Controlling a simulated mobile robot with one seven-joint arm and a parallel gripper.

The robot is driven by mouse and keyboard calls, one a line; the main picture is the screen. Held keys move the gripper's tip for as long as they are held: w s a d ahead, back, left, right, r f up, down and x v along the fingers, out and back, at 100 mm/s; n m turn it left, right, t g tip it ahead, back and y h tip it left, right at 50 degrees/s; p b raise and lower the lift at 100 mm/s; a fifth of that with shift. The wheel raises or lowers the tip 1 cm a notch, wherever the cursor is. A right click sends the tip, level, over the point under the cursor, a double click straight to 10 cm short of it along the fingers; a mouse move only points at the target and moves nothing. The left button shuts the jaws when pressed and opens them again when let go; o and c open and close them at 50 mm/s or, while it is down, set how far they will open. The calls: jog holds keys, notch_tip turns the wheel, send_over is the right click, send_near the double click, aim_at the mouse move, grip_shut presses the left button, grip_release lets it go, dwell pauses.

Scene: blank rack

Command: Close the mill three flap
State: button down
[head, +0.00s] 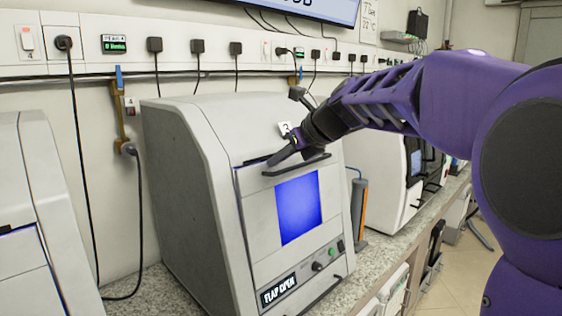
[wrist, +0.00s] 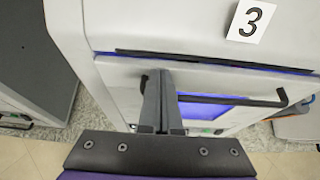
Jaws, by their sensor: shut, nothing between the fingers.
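Mill three (head: 185,180) is a grey box-shaped machine on the counter, with a "3" label that shows in the wrist view (wrist: 251,20). Its front flap (head: 258,222) has a blue window (head: 298,207) and a dark bar handle (wrist: 238,100) near the top. A dark gap with blue light runs along the flap's top edge. My gripper (head: 272,160) is shut and empty at the upper left of the flap, by the handle's left end. In the wrist view the fingers (wrist: 162,85) overlap the flap; I cannot tell whether they touch it.
Another grey machine (head: 30,215) stands to the left, and a white machine (head: 375,180) stands to the right. An orange and grey cylinder (head: 359,207) stands between the mills. Power cables hang from the wall strip (head: 180,52).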

dwell(0.3)
jog(key=shift+w+a+p, duration=0.75)
jog(key=shift+a+p, duration=0.1)
jog(key=shift+p, duration=0.6)
jog(key=shift+r, duration=0.15)
jog(key=shift+d, duration=0.1)
